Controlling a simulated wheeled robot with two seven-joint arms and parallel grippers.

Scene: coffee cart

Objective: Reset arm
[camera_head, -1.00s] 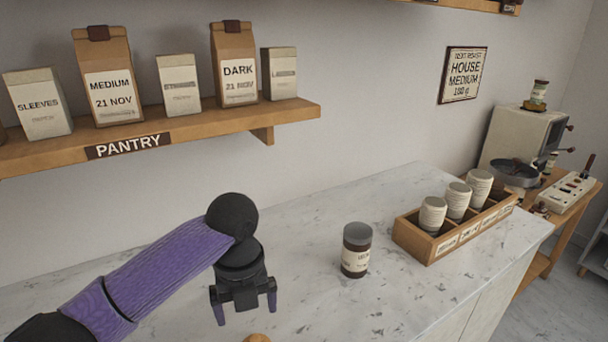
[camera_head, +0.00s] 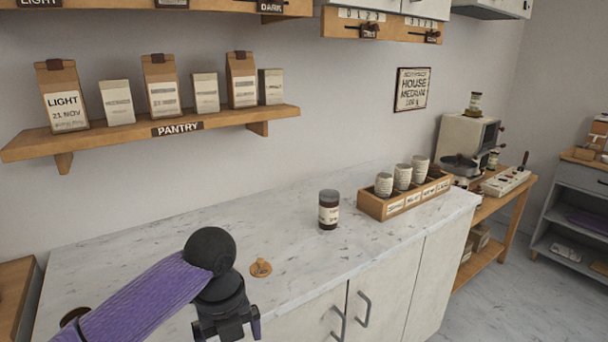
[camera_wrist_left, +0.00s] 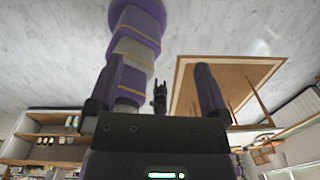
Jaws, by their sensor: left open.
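My left gripper (camera_head: 228,328) hangs at the bottom of the head view, in front of the marble counter's (camera_head: 120,262) front edge. It is open and nothing shows between its fingers. In the left wrist view its two fingers (camera_wrist_left: 160,92) stand apart, with the floor and furniture beyond. My purple left arm comes in from the lower left of the head view.
A brown jar (camera_head: 328,210) stands on the counter, left of a wooden rack (camera_head: 408,200) of pale jars. A small wooden knobbed item (camera_head: 261,267) lies near the front edge. A pantry shelf (camera_head: 225,117) holds bags and boxes. The counter's middle is clear.

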